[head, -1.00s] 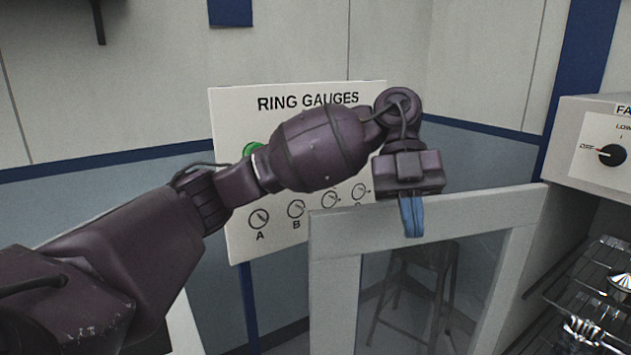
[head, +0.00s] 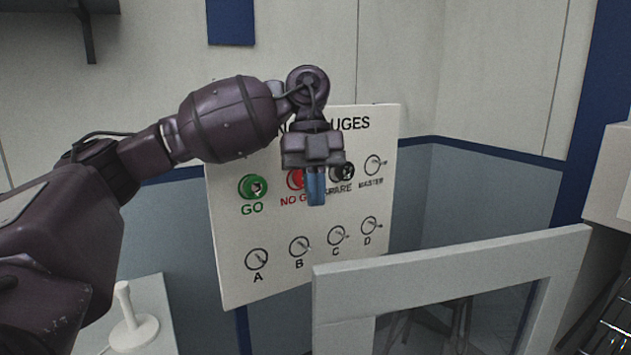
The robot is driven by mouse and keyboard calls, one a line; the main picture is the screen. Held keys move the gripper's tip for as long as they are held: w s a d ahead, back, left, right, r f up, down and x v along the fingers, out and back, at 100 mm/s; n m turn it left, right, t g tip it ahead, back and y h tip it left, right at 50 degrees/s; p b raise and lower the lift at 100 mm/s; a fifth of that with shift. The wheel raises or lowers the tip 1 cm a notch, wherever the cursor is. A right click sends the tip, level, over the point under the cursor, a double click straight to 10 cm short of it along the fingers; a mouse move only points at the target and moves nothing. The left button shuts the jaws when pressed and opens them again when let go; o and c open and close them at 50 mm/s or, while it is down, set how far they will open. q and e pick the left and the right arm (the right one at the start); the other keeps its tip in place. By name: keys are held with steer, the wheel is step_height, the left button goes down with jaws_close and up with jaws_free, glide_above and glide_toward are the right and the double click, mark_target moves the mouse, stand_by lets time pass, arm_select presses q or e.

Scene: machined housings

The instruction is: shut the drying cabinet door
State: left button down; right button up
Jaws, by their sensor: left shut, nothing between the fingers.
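The drying cabinet door (head: 455,270) is a light grey frame around a glass pane (head: 465,325). It stands open, its top edge slanting across the lower right of the head view; its lower part is out of the picture. The cabinet (head: 607,185) shows only in part at the right edge. My left gripper (head: 316,200) has its blue fingers closed and empty, pointing down. My right gripper is not in view.
A white ring gauges board (head: 320,215) with hanging gauges stands behind my left gripper. A white post on a round base (head: 130,325) stands on a pale surface at lower left. Wire racks (head: 615,325) show at lower right. A stool shows dimly through the glass.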

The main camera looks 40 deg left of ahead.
arm_select(q)
steer(key=s+d+f+p, duration=0.1)
steer(key=s+d+f, duration=0.3)
steer(key=f, duration=0.1)
steer(key=shift+d+f, duration=0.3)
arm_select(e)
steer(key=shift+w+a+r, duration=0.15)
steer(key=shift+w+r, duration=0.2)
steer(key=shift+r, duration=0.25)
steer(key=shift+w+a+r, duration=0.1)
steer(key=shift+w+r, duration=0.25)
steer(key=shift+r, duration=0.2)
